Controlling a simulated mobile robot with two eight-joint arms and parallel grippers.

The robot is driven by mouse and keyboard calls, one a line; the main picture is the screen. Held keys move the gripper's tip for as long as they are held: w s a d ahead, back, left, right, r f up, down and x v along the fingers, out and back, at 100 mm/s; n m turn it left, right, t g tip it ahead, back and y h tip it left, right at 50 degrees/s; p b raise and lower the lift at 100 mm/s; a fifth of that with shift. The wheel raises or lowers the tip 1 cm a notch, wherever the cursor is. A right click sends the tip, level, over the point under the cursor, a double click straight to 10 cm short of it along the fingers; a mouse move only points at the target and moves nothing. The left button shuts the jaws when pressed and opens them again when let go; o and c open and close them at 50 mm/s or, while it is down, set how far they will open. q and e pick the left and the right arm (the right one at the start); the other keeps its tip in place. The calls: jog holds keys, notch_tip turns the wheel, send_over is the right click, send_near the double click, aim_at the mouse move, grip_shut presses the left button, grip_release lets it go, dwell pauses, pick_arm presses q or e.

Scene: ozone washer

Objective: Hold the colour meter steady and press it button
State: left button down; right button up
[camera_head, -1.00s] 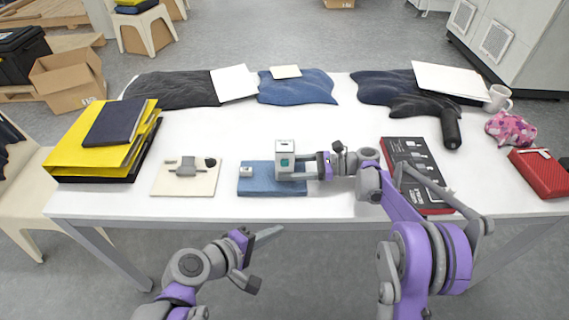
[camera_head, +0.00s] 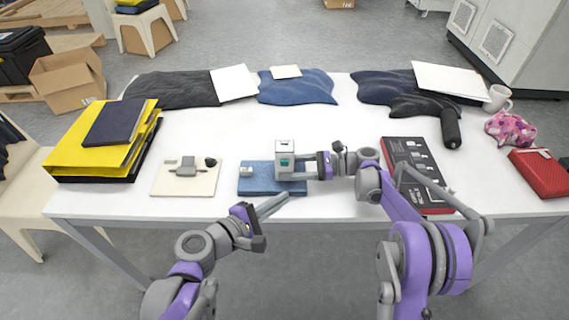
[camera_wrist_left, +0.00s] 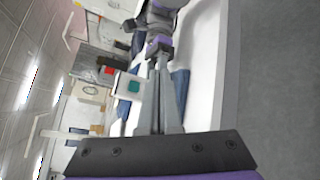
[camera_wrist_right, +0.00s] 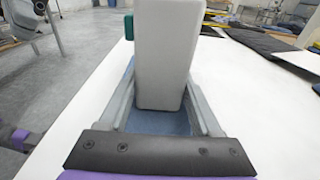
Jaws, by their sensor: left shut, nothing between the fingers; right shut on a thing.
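The colour meter (camera_head: 285,148) is a pale upright box with a teal patch on its front, standing over a blue cloth (camera_head: 262,190). My right gripper (camera_head: 284,172) is shut on the lower part of the meter from the right. In the right wrist view the meter (camera_wrist_right: 166,55) stands upright between the two fingers, with the teal part (camera_wrist_right: 199,29) jutting from its top left. My left gripper (camera_head: 282,201) is shut and empty, near the table's front edge, below and apart from the meter. In the left wrist view the meter's teal part (camera_wrist_left: 134,87) shows left of the closed fingers.
A small pale block (camera_head: 246,171) lies on the blue cloth's left part. A beige board with a grey device (camera_head: 185,190) lies to the left, and a black-and-red box (camera_head: 430,207) to the right. The white table's middle (camera_head: 230,125) is clear.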

pick_arm(q)
jog(key=w, duration=0.7)
jog(key=shift+w, duration=0.2)
dwell(1.9)
jog(key=shift+w, duration=0.35)
jog(key=shift+w, duration=0.45)
dwell(0.6)
dwell(0.3)
jog(key=shift+s, duration=0.9)
jog(key=s, duration=0.5)
